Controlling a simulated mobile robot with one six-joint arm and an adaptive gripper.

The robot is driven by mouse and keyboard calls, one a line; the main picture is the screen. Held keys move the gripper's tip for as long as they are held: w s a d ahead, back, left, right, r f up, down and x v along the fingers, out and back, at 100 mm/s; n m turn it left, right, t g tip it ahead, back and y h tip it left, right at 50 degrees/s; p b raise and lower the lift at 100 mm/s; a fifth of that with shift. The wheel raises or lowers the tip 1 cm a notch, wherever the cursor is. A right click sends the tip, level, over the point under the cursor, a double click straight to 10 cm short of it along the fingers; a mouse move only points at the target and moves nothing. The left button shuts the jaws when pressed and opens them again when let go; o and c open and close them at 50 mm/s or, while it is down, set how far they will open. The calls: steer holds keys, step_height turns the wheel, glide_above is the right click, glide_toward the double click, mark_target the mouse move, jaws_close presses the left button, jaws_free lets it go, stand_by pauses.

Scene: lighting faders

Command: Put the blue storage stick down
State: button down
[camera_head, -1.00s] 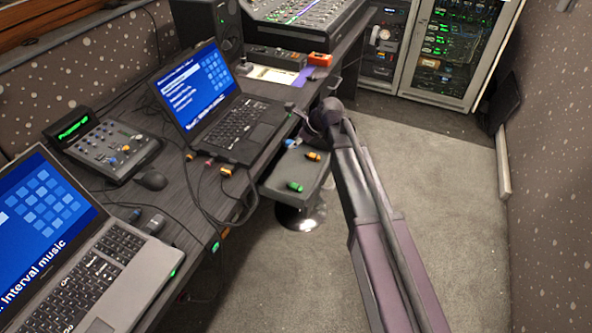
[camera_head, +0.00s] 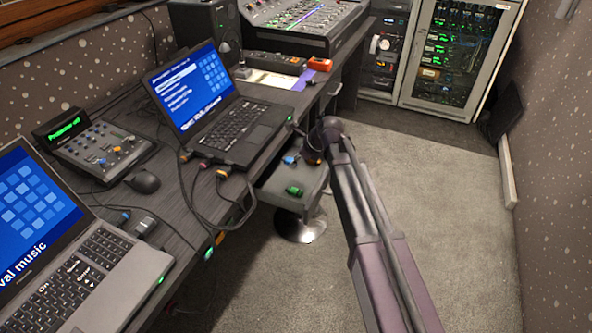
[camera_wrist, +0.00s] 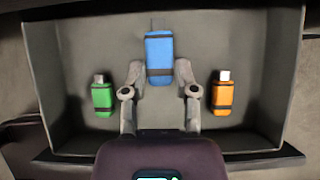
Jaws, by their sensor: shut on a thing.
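The blue storage stick (camera_wrist: 159,50) is upright in the wrist view, held between the two fingertips of my gripper (camera_wrist: 160,75), which is shut on it. Under it is a grey shallow tray (camera_wrist: 268,70). A green stick (camera_wrist: 102,97) lies in the tray to the left and an orange stick (camera_wrist: 222,95) to the right, both apart from my fingers. In the head view the blue stick (camera_head: 289,160) is at the tray's (camera_head: 268,192) far end, beyond the green stick (camera_head: 294,190). Whether the blue stick touches the tray floor I cannot tell.
The tray stands beside the desk (camera_head: 185,215), above a round chrome base (camera_head: 301,228). An open black laptop (camera_head: 215,105) sits on the desk to the left, with cables hanging near the tray. The carpet (camera_head: 430,200) to the right is clear.

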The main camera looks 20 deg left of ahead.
mark_target(291, 173)
steer(key=shift+f+b, duration=1.95)
steer(key=shift+b, duration=0.05)
steer(key=shift+f+b, duration=0.35)
steer(key=shift+f, duration=0.05)
steer(key=shift+c, duration=2)
jaws_free()
steer(key=shift+r, duration=0.1)
steer(key=shift+r, duration=0.1)
steer(key=shift+r+p, duration=0.35)
steer(key=shift+p, duration=0.2)
steer(key=p+v, duration=0.9)
steer(key=v, duration=0.2)
steer(key=shift+d+r+p, duration=0.25)
steer(key=shift+r+p, duration=0.05)
